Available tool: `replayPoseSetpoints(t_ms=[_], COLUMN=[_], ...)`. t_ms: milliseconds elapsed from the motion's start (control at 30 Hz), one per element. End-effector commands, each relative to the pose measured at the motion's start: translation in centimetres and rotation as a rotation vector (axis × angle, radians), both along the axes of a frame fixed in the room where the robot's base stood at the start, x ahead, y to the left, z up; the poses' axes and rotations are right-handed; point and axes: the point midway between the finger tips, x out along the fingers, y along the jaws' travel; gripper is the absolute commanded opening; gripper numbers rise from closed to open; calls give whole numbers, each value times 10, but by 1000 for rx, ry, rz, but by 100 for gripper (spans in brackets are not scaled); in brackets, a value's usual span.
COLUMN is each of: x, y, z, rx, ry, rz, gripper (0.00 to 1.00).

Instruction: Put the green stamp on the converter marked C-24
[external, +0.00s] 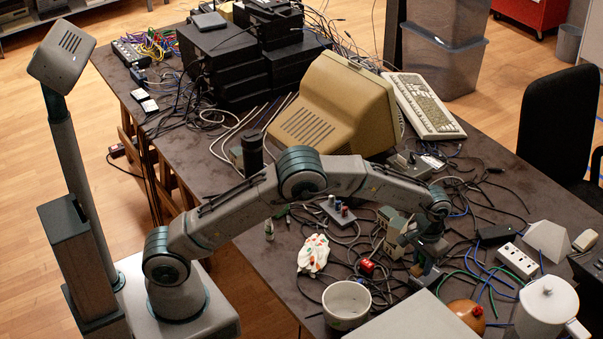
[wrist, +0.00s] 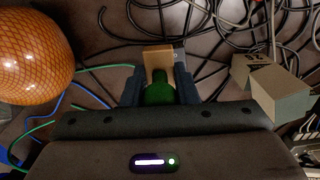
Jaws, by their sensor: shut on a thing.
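My gripper (wrist: 158,82) is shut on the green stamp (wrist: 157,93), whose green part shows between the two fingers in the wrist view. A tan block-like piece (wrist: 158,57) shows just beyond the fingertips; I cannot tell whether it belongs to the stamp or lies below it. In the external view my gripper (external: 424,268) points down over the cable-strewn table, and the stamp cannot be made out there. Small box-shaped things, possibly converters, stand to the right in the wrist view (wrist: 278,94). One bears a dark mark (wrist: 259,60); I cannot read C-24 on any.
Cables cover much of the table (external: 285,262). An orange netted ball-like thing (external: 467,314) is close to my gripper, large at left in the wrist view (wrist: 33,58). A white bowl (external: 346,304), a white pot (external: 545,304) and a power strip (external: 517,261) stand around it.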

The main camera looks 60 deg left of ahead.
Motion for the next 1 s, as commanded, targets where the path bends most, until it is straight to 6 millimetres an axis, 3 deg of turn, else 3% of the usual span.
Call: replayPoseSetpoints(t_ms=[167, 333, 533, 933, 967, 1000], x=[16, 18, 17, 18, 18, 18], y=[12, 13, 13, 13, 13, 13], z=[-11, -22, -50, -58, -56, -56], rx=[-1, 0, 0, -1, -1, -1], ry=[0, 1, 2, -1, -1, -1], rz=[0, -2, -1, -1, -1, -1], gripper=[4, 4, 4, 4, 35, 46])
